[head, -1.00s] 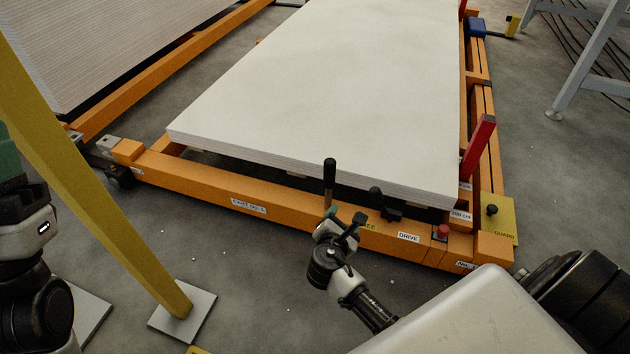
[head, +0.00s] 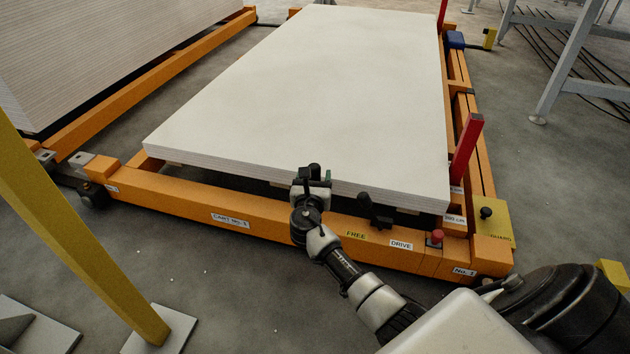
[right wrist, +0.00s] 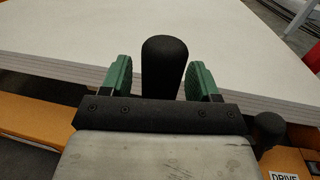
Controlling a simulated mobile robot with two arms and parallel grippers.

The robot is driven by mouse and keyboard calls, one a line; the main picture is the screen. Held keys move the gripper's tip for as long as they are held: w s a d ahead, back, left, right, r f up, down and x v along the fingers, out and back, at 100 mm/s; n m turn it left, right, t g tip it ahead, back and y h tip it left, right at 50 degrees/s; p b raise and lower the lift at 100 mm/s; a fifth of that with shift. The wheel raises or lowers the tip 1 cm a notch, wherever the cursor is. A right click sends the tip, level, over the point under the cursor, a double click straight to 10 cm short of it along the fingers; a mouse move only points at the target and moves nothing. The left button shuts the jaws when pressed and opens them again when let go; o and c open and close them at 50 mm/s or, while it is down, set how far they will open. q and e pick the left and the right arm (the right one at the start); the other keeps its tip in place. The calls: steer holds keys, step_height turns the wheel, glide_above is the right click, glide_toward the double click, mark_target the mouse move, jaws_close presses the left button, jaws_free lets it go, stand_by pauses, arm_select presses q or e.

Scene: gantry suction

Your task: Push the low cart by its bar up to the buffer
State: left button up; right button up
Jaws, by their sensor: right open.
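The low orange cart (head: 190,203) carries a flat stack of white boards (head: 300,90). Its front beam bears the labels CART NO. 1, FREE and DRIVE. My right gripper (head: 312,178) is at this beam, over an upright black handle. In the right wrist view the rounded black handle (right wrist: 165,65) stands between the two green jaws, with gaps on both sides. The jaws are open. I cannot tell which part is the push bar. A buffer cannot be made out for certain. My left gripper is out of view.
A short black lever (head: 376,212) and a red button (head: 437,237) sit right of my gripper. A red post (head: 466,148) stands at the right corner. A yellow post (head: 75,240) rises at the left. Grey floor lies open in front.

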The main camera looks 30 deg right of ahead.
steer(key=shift+w+d, duration=0.35)
steer(key=shift+w, duration=0.05)
